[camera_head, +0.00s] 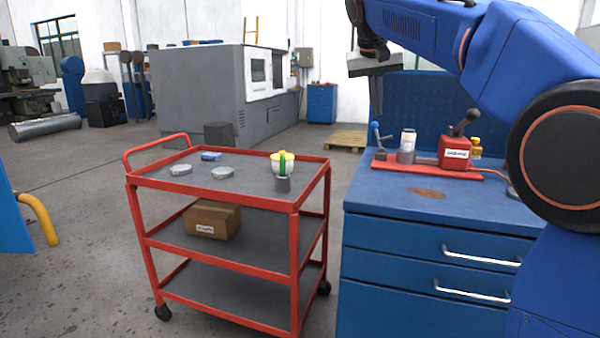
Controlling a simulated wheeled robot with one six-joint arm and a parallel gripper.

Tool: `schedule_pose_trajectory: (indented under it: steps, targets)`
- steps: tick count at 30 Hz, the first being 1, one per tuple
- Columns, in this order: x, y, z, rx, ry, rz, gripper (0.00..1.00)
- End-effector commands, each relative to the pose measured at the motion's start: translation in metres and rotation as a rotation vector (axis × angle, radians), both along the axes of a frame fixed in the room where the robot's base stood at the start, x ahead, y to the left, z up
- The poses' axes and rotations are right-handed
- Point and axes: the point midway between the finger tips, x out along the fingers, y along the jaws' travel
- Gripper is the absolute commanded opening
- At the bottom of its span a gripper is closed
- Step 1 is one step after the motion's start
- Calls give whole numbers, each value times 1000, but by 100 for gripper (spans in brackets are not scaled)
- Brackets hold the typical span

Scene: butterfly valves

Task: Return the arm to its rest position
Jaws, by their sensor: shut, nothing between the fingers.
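My blue arm comes in from the upper right, raised over the blue workbench. My gripper (375,66) hangs at its end near the top, a grey block below a dark wrist, shut and empty, apart from everything on the bench. Below it a red base plate (456,173) lies on the bench. It carries a small valve with a blue-knobbed lever (376,132) tilted up, and a red box (454,152) with a white label and a black-knobbed lever (467,121) tilted up to the right. A white jar (408,140) and a yellow item (475,149) stand there too.
The blue workbench (385,195) has drawers with silver handles. A red three-tier cart (140,180) stands to its left, with small items on top and a cardboard box (212,220) below. A grey machine (200,95) stands behind.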

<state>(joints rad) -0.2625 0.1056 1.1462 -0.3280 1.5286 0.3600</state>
Motion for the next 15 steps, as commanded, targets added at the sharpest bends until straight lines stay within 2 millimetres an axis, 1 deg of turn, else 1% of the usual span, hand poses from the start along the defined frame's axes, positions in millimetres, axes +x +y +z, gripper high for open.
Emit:
schedule_pose_trajectory:
  steps: [1, 8, 11, 15]
  targets:
    - [-16, -8, -4, 4, 3, 7, 0]
    - [-81, -36, -41, 26, 22, 57, 0]
    - [-110, -46, -60, 36, 27, 78, 0]
    - [-154, -58, -92, 53, 34, 103, 0]
